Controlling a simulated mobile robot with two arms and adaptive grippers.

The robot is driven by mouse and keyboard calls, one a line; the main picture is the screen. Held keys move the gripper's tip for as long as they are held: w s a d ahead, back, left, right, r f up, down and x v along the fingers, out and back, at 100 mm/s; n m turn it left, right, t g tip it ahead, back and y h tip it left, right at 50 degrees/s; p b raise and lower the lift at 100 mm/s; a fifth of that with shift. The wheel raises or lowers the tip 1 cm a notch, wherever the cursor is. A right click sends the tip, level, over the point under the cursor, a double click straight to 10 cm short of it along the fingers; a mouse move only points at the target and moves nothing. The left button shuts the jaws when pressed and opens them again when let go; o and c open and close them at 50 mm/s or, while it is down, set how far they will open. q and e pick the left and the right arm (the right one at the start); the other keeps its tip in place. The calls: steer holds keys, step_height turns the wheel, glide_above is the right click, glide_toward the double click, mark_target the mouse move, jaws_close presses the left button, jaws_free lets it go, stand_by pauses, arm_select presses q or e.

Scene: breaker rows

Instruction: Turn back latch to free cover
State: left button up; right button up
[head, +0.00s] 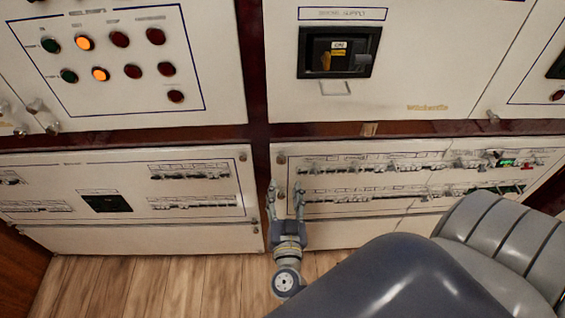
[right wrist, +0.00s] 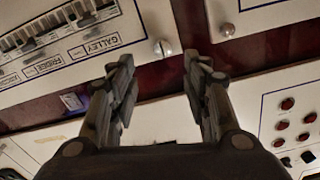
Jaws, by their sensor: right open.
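My right gripper (head: 286,192) is open and empty in front of the lower panels, fingers pointing up near the dark red strip between them. In the right wrist view its two fingers (right wrist: 159,60) stand apart with nothing between the tips. A small round metal latch or knob (right wrist: 163,48) sits at the corner of the lower right breaker panel (head: 350,205), just beyond the fingertips; it also shows in the head view (head: 280,158). A similar knob (right wrist: 228,30) sits on the lower left panel (head: 125,222). I cannot tell how either is turned. My left gripper is not in view.
Dark red framing (head: 256,110) divides the panels. Wooden floor (head: 150,285) lies below. My own arm covers the lower right.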

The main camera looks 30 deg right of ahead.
mark_target(281, 162)
steer(key=x, duration=0.9)
steer(key=shift+w+a, duration=0.1)
steer(key=shift+a, duration=0.1)
steer(key=shift+w+d, duration=0.3)
steer(key=shift+w, duration=0.2)
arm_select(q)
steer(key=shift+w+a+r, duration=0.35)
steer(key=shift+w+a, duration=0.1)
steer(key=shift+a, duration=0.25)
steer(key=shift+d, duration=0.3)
arm_select(e)
jaws_close()
